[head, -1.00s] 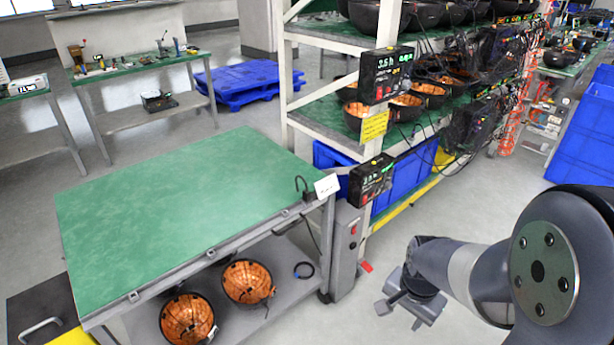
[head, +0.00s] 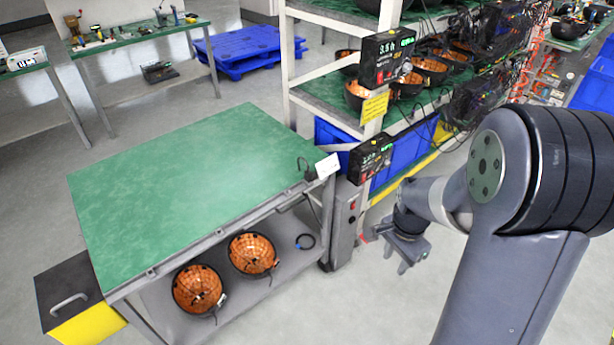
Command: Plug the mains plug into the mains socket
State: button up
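A small black plug-like piece (head: 309,173) with a looped black cable sits at the right corner of the green-topped table, beside a white card (head: 328,165). It looks like the mains plug, but it is too small to be sure. A grey upright box (head: 346,225) with red parts stands at the table's right end, by the rack post. It may carry the mains socket; no socket opening can be made out. My gripper (head: 397,262) hangs over the floor to the right of this box, apart from it. Its fingers look spread and empty.
The green table (head: 180,190) has a clear top. The rack (head: 300,75) behind carries black display boxes (head: 387,58), bowls and hanging cables. Blue bins (head: 405,165) stand beneath.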

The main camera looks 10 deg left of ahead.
aim_at(308, 175)
jog(key=i+j+u, duration=0.1)
jog(key=i+j, duration=0.15)
jog(key=i, duration=0.2)
jog(key=i+j+u, duration=0.15)
jog(key=i, duration=0.25)
jog(key=i+j+u, duration=0.1)
jog(key=i, duration=0.35)
jog(key=j, duration=0.1)
